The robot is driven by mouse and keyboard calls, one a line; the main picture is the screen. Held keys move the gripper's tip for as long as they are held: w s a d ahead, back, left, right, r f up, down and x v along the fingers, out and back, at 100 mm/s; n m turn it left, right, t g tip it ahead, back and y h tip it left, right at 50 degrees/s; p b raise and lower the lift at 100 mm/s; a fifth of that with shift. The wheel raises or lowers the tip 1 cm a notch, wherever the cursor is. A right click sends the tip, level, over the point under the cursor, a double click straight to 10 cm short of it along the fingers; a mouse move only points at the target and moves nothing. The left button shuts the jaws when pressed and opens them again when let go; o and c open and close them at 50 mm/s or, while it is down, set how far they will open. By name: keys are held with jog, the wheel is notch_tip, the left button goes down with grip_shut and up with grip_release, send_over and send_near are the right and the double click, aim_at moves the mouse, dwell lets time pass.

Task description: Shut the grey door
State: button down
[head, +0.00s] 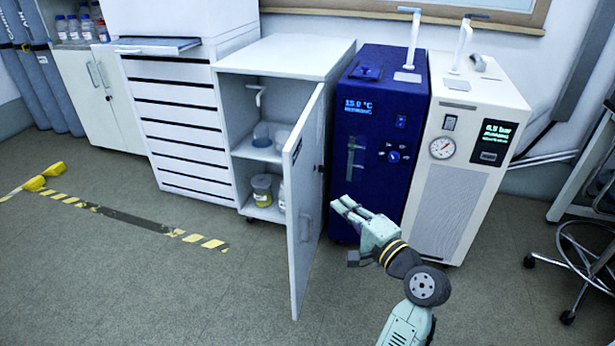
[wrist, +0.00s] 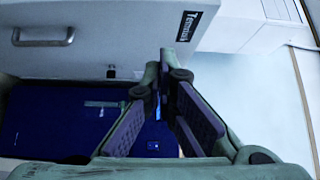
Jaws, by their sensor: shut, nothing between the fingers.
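The grey door (head: 303,190) stands swung open, sticking out toward the viewer from the right side of a grey cabinet (head: 290,56). Its outer face is toward the blue unit and carries a bar handle and a dark label. In the wrist view the door (wrist: 110,40) fills the upper left, with its handle (wrist: 43,40) and label (wrist: 188,26). My gripper (head: 342,204) is to the right of the door, on its outer side, in front of the blue unit. Its fingers (wrist: 166,60) are together and empty. Whether the tips touch the door cannot be told.
A dark blue unit (head: 377,110) and a white gas unit (head: 460,200) stand right of the cabinet. Tubs (head: 262,188) sit inside the open cabinet. A drawer stack (head: 185,135) is on its left.

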jog(key=p, duration=0.3)
send_near(295, 175)
jog(key=w+a, duration=0.1)
jog(key=w, duration=0.3)
jog(key=shift+w+a+f, duration=0.15)
jog(key=shift+w+a, duration=0.15)
jog(key=shift+a, duration=0.35)
jog(key=shift+a+m, duration=0.1)
jog(key=shift+m, duration=0.2)
